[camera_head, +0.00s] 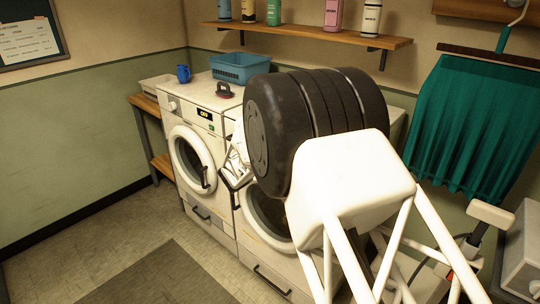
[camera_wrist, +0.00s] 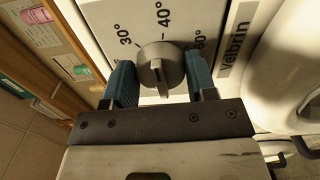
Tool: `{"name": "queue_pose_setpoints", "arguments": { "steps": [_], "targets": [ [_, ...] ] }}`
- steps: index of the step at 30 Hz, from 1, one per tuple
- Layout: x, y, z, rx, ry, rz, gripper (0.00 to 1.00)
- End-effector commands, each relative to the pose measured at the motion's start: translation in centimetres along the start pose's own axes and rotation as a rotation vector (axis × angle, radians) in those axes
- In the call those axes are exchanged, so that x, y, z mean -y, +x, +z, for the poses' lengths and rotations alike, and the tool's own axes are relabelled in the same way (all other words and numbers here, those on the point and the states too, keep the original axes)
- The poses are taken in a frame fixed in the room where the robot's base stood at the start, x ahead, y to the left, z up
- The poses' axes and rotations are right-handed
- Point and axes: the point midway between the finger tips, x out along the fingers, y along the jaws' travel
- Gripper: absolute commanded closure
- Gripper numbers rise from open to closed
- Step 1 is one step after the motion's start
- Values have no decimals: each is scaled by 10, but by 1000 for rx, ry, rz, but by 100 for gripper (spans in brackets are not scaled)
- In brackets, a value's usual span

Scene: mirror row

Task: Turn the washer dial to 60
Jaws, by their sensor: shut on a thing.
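In the wrist view the grey round washer dial (camera_wrist: 158,66) sits on a white panel printed 30°, 40° and 60°, with 40° above it and 60° to its right. A raised ridge crosses the dial roughly up and down. I cannot tell which mark it indicates. My gripper (camera_wrist: 162,74) has one blue finger on each side of the dial and is shut on it. In the head view my gripper (camera_head: 236,172) is at the front of the right-hand washer (camera_head: 262,232); my arm hides much of that machine and the dial.
A second white washer (camera_head: 205,128) stands at the left with its own dial and display. A blue basket (camera_head: 240,68), a blue mug (camera_head: 183,74) and a dark red-handled object (camera_head: 224,90) are on top. A bottle shelf (camera_head: 305,37) hangs behind. The floor at the front left is clear.

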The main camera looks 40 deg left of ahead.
Motion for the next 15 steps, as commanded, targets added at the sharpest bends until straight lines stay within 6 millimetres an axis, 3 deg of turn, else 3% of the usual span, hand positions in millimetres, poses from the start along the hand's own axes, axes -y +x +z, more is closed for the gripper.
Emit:
{"name": "queue_pose_setpoints", "arguments": {
  "steps": [15],
  "targets": [
    [2, 0, 0, 1, 489, 1, 72]
  ]
}}
